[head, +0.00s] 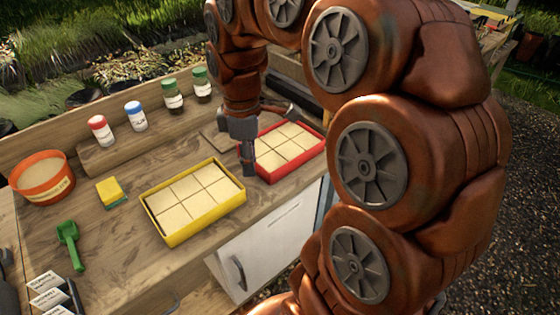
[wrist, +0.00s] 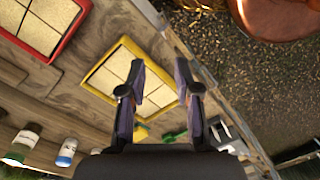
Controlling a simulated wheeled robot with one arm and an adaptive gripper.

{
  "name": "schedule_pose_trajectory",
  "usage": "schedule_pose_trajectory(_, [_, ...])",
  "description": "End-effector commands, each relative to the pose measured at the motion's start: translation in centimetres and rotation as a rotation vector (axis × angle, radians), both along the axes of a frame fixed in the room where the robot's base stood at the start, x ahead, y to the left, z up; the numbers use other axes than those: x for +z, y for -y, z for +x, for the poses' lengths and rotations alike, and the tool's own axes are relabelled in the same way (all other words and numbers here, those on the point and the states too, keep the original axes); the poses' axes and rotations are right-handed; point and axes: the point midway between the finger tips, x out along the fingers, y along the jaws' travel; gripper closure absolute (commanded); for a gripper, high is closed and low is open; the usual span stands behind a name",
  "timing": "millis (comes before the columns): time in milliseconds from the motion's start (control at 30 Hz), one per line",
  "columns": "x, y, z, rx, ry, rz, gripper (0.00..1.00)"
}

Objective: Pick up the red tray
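The red tray (head: 318,157) lies flat on the wooden bench near its front edge, filled with several pale square blocks. In the wrist view its red rim (wrist: 66,42) shows at the upper left, partly cut off. My gripper (wrist: 161,72) is open, with its two fingers apart and nothing between them. In the head view my gripper (head: 247,148) hangs at the left end of the red tray, overlapping that corner in the picture. I cannot tell whether it touches the tray.
A similar yellow tray (head: 172,237) lies to the left. Capped bottles (head: 136,116) stand on a raised ledge behind. An orange pot (head: 44,181), a sponge (head: 110,191) and a green scoop (head: 69,243) are further left. A white cabinet door (head: 268,245) is below the bench.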

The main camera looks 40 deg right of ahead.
Motion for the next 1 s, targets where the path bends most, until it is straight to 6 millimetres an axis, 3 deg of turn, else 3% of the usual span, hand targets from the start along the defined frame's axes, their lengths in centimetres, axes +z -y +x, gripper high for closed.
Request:
schedule_pose_trajectory(33, [-1.6, 1.9, 1.5, 0.058, 0.014, 0.005, 0.68])
schedule_pose_trajectory(233, [-4.5, 9.7, 5.3, 0.323, 0.049, 0.012, 0.68])
schedule_pose_trajectory(500, [-8.1, 19.7, 6.7, 0.581, 0.069, 0.0, 0.68])
schedule_pose_trajectory(700, [-9.0, 22.8, 6.4, 0.658, 0.068, -0.004, 0.68])
schedule_pose_trajectory(1000, [-11.0, 22.9, 6.3, 0.67, 0.064, 0.0, 0.68])
